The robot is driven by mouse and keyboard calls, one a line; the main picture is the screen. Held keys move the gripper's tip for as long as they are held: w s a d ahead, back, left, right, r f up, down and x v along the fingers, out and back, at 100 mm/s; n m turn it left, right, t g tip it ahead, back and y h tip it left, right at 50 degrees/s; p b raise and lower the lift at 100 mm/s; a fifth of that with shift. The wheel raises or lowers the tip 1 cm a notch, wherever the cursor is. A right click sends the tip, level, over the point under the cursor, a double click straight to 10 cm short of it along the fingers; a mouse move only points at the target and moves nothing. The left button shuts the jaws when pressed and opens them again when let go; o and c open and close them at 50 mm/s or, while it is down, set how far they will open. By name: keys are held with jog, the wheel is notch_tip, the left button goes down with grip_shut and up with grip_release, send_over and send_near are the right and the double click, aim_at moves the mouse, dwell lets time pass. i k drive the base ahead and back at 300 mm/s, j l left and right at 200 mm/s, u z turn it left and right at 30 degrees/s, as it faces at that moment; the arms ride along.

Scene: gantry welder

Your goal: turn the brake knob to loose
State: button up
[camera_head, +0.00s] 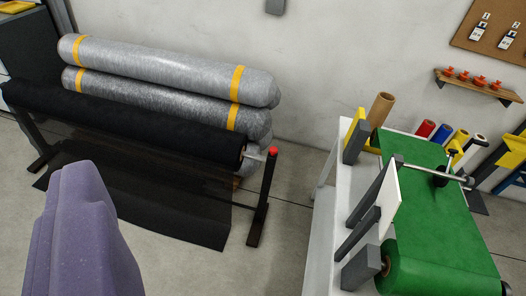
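A small red knob (273,150) sits on top of the dark post at the right end of the black roll's stand. A small black knob (453,153) stands on the metal rod over the green sheet at the right. I cannot tell from this view which of them is the brake knob, or how either is set. A purple part of mine fills the lower left. I see no gripper fingertips, and nothing of mine touches either knob.
The black roll (140,122) hangs on its stand, its sheet on the floor. Silver rolls (170,68) with yellow bands lie behind it. A white table (322,225) carries a green roll (437,270). Bare floor shows between stand and table. A wall shelf (478,86) is upper right.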

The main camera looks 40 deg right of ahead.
aim_at(274, 150)
jog(key=i+j, duration=0.25)
jog(key=i+j+z, duration=0.1)
jog(key=i+j, duration=0.15)
jog(key=j, duration=0.2)
jog(key=i+j, duration=0.25)
jog(key=j, duration=0.15)
jog(key=i+l+z, duration=0.1)
jog(key=i, duration=0.45)
jog(key=i+l+z, duration=0.1)
jog(key=i, duration=0.45)
jog(key=i+l, duration=0.15)
jog(key=l, duration=0.2)
jog(key=i+l, duration=0.15)
jog(key=l, duration=0.25)
jog(key=i+l+z, duration=0.1)
jog(key=l, duration=0.25)
jog(key=i+l, duration=0.2)
jog(key=l, duration=0.15)
jog(key=i+l, duration=0.15)
jog(key=l, duration=0.2)
